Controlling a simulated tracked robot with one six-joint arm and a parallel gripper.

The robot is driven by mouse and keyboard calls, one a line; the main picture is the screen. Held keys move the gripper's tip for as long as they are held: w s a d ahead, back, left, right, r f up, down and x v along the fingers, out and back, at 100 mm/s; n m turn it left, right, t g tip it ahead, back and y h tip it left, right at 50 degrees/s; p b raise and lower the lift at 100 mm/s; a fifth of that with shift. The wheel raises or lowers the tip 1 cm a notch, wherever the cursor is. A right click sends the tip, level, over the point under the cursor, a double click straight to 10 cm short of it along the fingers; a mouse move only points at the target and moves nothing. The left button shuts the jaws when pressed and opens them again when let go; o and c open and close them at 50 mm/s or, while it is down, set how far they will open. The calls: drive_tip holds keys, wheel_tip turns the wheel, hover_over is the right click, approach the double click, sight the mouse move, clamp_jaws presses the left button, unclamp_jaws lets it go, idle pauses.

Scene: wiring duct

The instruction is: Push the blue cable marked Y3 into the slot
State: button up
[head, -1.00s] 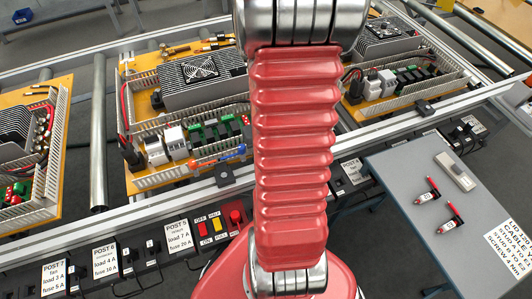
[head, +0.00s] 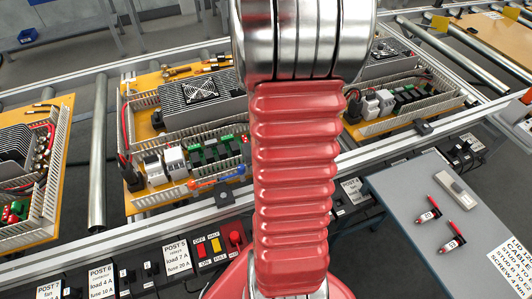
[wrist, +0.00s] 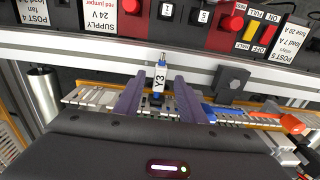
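The blue cable marked Y3 (wrist: 158,80) shows in the wrist view with a white tag, a blue collar and a bare metal tip pointing away from my gripper. My gripper (wrist: 159,82) has its two purple-grey fingers on either side of the tag, with a visible gap on both sides, so it looks open around the cable. The pale slotted duct wall (wrist: 92,96) lies beneath the fingers. The slot itself and the cable's lower end are hidden. In the head view my arm covers the gripper and the cable.
A blue and orange piece (head: 215,178) lies along the duct's front edge. A metal rail (wrist: 110,55) with a black block (wrist: 230,88) runs in front. Beyond it are a red button (head: 235,238) and post labels. A grey side table (head: 410,190) stands at the right.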

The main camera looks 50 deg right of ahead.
wheel_tip(320, 180, up, 12)
drive_tip(key=shift+s+a, duration=0.15)
drive_tip(key=shift+s, duration=0.05)
idle(0.4)
drive_tip(key=shift+r, duration=0.1)
idle(0.9)
drive_tip(key=w+a+r+n+t, duration=0.1)
drive_tip(key=a+r, duration=0.3)
drive_tip(key=a, duration=0.4)
drive_tip(key=w+a+r+n+t, duration=0.1)
drive_tip(key=a+r+n+t, duration=0.1)
drive_tip(key=a+r, duration=0.3)
drive_tip(key=w+a+r+n+t, duration=0.1)
drive_tip(key=a+r+n+t, duration=0.1)
drive_tip(key=a, duration=1.1)
wheel_tip(320, 180, up, 3)
drive_tip(key=shift+w+a+f+n, duration=0.1)
drive_tip(key=shift+w+a+n, duration=0.05)
drive_tip(key=shift+n, duration=0.45)
drive_tip(key=shift+c, duration=0.7)
drive_tip(key=shift+a, duration=0.15)
